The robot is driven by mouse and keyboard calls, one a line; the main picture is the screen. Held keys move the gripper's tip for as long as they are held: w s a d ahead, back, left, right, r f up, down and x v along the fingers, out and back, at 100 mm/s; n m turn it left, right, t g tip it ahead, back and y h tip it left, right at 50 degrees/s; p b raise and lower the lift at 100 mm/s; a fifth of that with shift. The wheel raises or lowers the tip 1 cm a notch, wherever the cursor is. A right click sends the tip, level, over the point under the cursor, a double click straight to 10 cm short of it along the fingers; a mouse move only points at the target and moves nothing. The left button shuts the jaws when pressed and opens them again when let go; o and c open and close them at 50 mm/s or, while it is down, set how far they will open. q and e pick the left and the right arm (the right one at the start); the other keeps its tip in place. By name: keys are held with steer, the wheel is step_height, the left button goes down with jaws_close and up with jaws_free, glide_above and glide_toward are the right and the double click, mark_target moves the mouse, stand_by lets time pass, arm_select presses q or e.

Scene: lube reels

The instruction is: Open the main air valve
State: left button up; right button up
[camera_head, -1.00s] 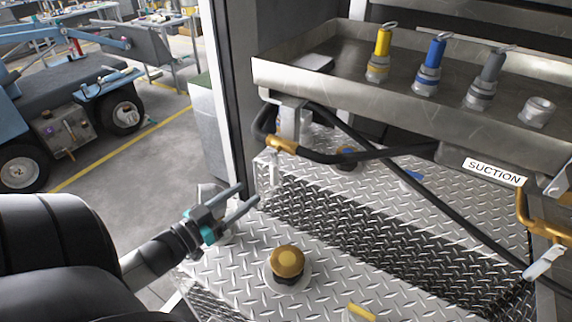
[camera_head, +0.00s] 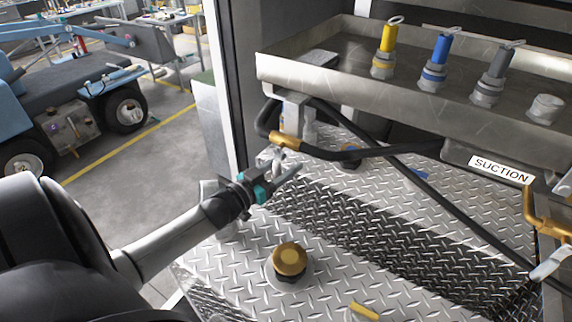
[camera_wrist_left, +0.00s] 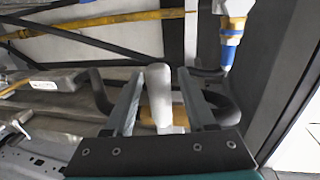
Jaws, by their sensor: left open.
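A brass valve body (camera_head: 285,141) sits in the black hose line below the left end of the metal tray. Its pale lever (camera_head: 274,157) hangs from it, partly hidden by my left gripper (camera_head: 287,169). That gripper is open at the lever. In the left wrist view the pale lever (camera_wrist_left: 160,92) stands between the two open fingers (camera_wrist_left: 159,76), with the brass body (camera_wrist_left: 153,115) beside it. I cannot tell whether a finger touches the lever. My right gripper is out of view.
The metal tray (camera_head: 350,86) overhead holds yellow, blue and grey fittings. A second brass valve (camera_head: 545,215) with a pale lever is at right, near the SUCTION label (camera_head: 500,170). A brass-topped cap (camera_head: 290,260) stands on the diamond-plate deck (camera_head: 350,270). A black hose crosses diagonally.

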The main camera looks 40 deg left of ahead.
arm_select(q)
steer(key=shift+w, duration=0.2)
jaws_close()
stand_by(0.4)
stand_by(1.0)
